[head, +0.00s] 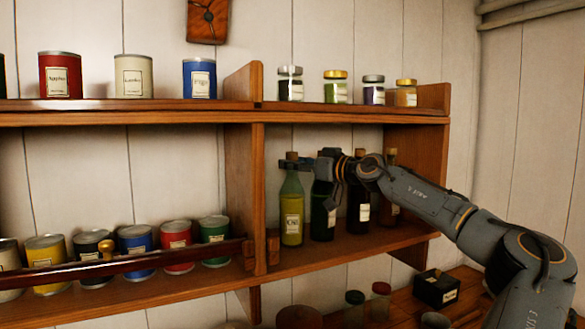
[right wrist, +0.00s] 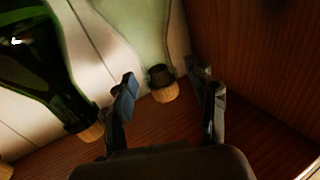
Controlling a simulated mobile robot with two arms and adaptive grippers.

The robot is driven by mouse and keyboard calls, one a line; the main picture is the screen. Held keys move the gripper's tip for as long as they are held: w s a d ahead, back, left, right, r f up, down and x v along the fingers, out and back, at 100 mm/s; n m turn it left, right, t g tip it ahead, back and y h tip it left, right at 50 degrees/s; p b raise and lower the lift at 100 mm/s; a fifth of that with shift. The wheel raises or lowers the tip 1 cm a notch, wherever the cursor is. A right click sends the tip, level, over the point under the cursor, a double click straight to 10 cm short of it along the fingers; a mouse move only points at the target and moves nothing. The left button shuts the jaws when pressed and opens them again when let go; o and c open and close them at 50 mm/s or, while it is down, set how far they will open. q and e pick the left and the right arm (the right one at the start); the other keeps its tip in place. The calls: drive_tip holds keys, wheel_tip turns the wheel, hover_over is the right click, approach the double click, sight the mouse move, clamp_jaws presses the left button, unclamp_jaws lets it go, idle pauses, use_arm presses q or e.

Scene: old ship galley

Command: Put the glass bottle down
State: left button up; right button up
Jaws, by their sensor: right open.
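A yellow-green glass bottle (head: 291,212) with a cork stands upright on the lower shelf, at the left end of a row beside the wooden divider. My right gripper (head: 298,163) is at the height of its neck. In the right wrist view, which looks upside down, a pale glass bottle (right wrist: 145,28) with a dark collar and cork shows between the open, spread fingers of the right gripper (right wrist: 165,82). I see no finger clearly pressing on it. A dark green bottle (head: 322,215) stands just right of it, its neck partly hidden by the gripper. My left gripper is out of view.
A dark bottle (head: 358,212) and a brown bottle (head: 390,200) stand further right, partly behind my right arm. The divider (head: 257,190) is close on the left. Jars and cans line the shelf above (head: 190,117). A black box (head: 436,289) sits below.

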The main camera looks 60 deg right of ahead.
drive_tip(key=s+a+b, duration=0.2)
drive_tip(key=s+b, duration=0.3)
drive_tip(key=s, duration=0.5)
drive_tip(key=shift+s, duration=0.25)
drive_tip(key=shift+a, duration=0.1)
